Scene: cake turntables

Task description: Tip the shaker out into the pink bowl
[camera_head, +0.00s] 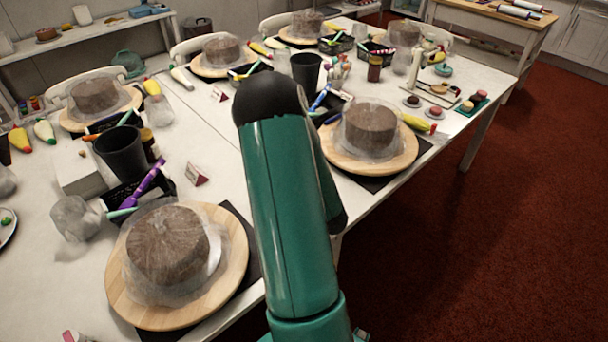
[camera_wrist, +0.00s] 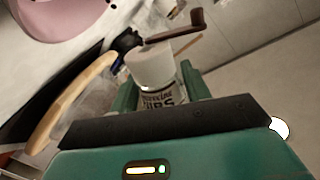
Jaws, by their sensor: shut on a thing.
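In the wrist view my gripper (camera_wrist: 162,84) is shut on the shaker, with one green finger on each side. The shaker (camera_wrist: 152,68) is a pale cylinder with a lettered label; its plain pale end points away from the camera. Its lower part is hidden behind my gripper's dark edge. The pink bowl (camera_wrist: 58,14) shows only in part, at the top left of the wrist view, apart from the shaker and to its left. I cannot tell whether anything is in the bowl. In the head view my green arm stands in the middle; gripper, shaker and bowl do not show.
In the head view the white table carries several wrapped brown cakes on round wooden boards, one (camera_head: 168,246) at the near left and one (camera_head: 370,128) right of my arm. A black cup (camera_head: 122,152) stands at left. The red floor (camera_head: 500,240) at right is clear.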

